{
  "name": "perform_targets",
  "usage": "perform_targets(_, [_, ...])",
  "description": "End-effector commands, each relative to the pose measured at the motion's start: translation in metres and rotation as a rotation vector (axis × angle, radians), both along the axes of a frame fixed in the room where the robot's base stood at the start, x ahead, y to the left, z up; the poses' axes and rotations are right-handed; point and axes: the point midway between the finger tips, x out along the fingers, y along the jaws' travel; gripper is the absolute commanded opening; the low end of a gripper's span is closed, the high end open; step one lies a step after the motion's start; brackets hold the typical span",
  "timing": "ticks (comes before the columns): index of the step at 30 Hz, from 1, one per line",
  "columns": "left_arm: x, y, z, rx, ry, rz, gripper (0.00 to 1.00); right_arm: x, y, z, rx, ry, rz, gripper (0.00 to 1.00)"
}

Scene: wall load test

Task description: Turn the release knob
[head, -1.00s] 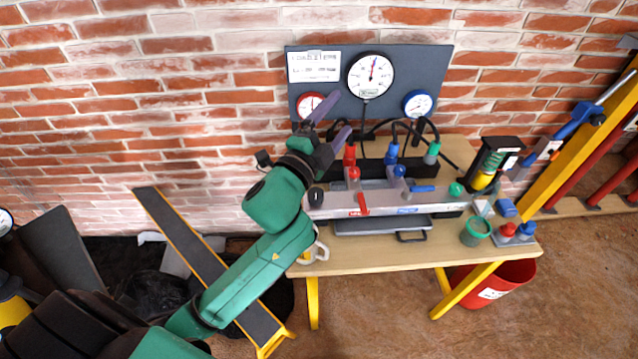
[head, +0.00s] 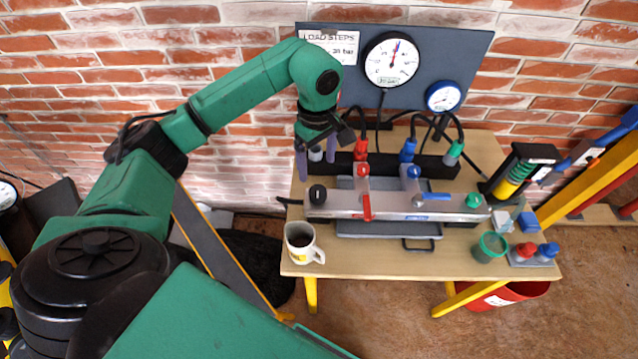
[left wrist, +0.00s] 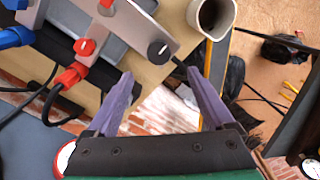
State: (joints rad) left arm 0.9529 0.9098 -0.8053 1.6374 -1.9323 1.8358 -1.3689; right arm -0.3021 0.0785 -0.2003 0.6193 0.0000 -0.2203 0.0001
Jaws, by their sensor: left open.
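A metal manifold block (head: 390,206) lies on the wooden bench. It has a black round knob (head: 318,194) at its left end and a green knob (head: 473,200) at its right end; no readable label tells which is the release knob. A red lever (head: 367,207) and a blue lever (head: 435,196) are also on it. My left gripper (head: 316,163) is open, fingers pointing down, behind the black knob and apart from it. In the left wrist view, the black knob (left wrist: 158,52) shows beyond the gap between the open fingertips (left wrist: 160,76). My right gripper is out of view.
A white mug (head: 301,243) stands at the bench's front left. Black hoses with red, blue and green fittings run behind the block. A gauge panel (head: 460,60) is on the brick wall.

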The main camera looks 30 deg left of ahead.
Motion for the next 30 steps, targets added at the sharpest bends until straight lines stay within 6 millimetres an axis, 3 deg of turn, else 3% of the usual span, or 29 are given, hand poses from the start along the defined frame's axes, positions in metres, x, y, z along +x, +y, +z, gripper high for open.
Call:
perform_targets(6, [-0.002, -0.001, -0.056, -0.003, 0.006, -0.001, 0.86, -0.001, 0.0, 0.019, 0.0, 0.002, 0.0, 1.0])
perform_targets(10, [-0.001, -0.001, -0.083, -0.004, 0.003, -0.001, 0.86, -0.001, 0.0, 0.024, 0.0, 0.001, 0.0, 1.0])
perform_targets(15, [0.0, -0.001, -0.099, -0.003, 0.0, 0.0, 0.86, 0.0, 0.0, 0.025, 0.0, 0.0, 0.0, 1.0])
perform_targets(21, [0.0, -0.001, -0.1, -0.003, -0.001, -0.001, 0.86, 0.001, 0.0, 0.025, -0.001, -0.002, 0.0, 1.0])
perform_targets(23, [0.0, -0.001, -0.1, -0.003, -0.001, -0.001, 0.67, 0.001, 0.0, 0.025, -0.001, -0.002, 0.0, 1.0])
perform_targets(28, [0.0, -0.001, -0.1, -0.004, -0.002, -0.001, 0.02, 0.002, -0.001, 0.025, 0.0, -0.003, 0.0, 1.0])
perform_targets(30, [0.0, -0.001, -0.1, -0.004, -0.002, -0.001, 0.01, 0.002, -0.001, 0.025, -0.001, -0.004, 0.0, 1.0])
